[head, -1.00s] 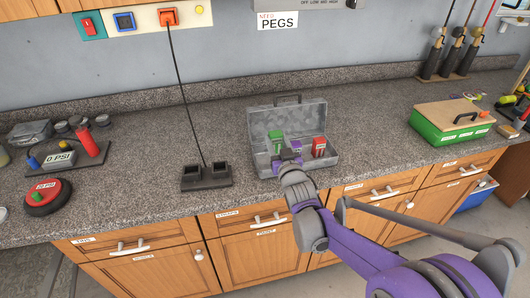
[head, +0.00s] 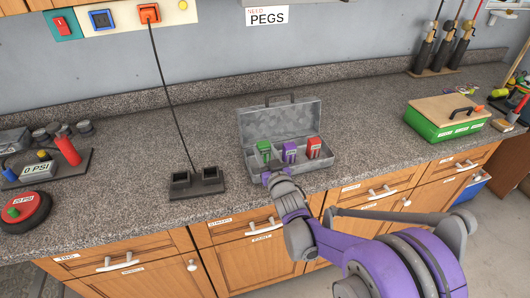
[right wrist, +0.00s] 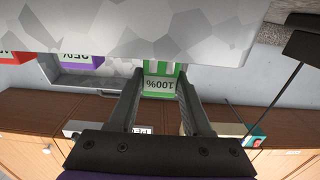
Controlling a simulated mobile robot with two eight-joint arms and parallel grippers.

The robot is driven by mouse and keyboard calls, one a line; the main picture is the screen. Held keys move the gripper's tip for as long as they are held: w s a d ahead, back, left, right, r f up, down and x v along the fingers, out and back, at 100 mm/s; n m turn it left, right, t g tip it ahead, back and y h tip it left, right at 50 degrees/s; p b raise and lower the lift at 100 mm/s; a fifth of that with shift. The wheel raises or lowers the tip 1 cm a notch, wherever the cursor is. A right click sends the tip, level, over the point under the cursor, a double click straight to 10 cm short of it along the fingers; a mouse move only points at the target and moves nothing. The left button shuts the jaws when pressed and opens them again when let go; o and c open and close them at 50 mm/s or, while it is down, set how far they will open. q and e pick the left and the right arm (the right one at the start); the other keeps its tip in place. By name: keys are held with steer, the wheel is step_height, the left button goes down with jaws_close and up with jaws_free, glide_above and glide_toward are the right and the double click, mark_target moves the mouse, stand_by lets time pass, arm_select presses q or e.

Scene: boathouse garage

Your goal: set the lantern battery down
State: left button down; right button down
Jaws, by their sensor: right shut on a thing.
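A grey metal case (head: 247,127) stands open on the counter. It holds a green battery (head: 264,147), a purple battery (head: 289,152) and a red battery (head: 313,147) side by side. My right gripper (head: 267,173) is at the front left of the case. In the right wrist view its fingers are shut on the green battery (right wrist: 160,84), whose label reads 100%. That view is upside down, and the case's grey wall hides part of the battery. I cannot tell whether the battery touches the case floor. My left gripper is not in view.
A black two-slot charger (head: 197,189) with a cord to the orange wall outlet (head: 149,13) stands left of the case. Gauges and a red pump (head: 67,150) lie further left. A green box with a wooden lid (head: 447,125) is to the right. Counter between is clear.

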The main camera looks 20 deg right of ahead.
steer(key=shift+f+b, duration=0.55)
steer(key=shift+f, duration=0.1)
steer(key=shift+c, duration=1.7)
jaws_free()
